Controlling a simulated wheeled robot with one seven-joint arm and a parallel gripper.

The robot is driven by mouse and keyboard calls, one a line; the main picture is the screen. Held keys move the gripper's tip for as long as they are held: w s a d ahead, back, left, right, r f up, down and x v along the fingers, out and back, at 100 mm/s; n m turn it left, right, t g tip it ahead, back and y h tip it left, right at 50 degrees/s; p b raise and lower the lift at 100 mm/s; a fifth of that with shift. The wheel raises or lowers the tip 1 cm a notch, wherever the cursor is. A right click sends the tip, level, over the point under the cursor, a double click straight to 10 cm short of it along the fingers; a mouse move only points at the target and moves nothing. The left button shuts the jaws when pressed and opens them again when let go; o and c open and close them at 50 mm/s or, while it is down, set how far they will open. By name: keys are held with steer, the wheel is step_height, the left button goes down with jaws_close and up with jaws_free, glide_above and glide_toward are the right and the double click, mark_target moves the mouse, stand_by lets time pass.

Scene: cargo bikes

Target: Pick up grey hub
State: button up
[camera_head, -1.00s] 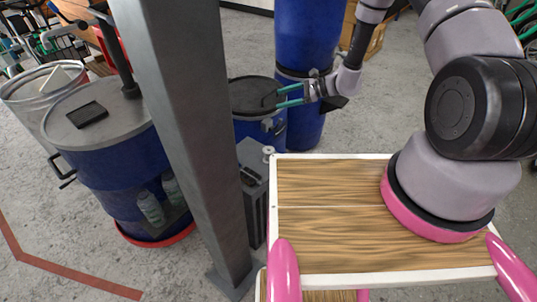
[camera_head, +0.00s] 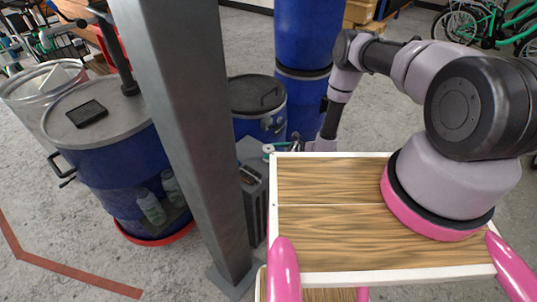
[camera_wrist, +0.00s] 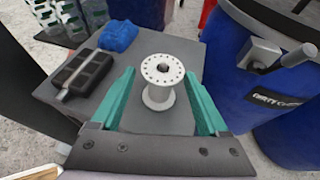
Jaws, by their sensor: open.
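The grey hub (camera_wrist: 161,77) stands upright on a dark grey box top (camera_wrist: 185,52) in the wrist view, its round drilled flange facing up. My gripper (camera_wrist: 160,98) is open, with one green finger on each side of the hub and clear gaps between. In the head view the gripper (camera_head: 282,146) is low behind the wooden tray's far edge. There the hub (camera_head: 268,149) shows only as a small pale shape beside the fingers.
A black pedal-like block (camera_wrist: 82,73) and a blue crumpled cloth (camera_wrist: 119,36) lie left of the hub. Blue barrels (camera_wrist: 285,90) stand close on the right. A grey post (camera_head: 185,130) rises left of the box. Bottles (camera_wrist: 72,18) stand behind.

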steer(key=x, duration=0.5)
steer(key=shift+w+f, duration=0.1)
steer(key=shift+w, duration=0.05)
jaws_close()
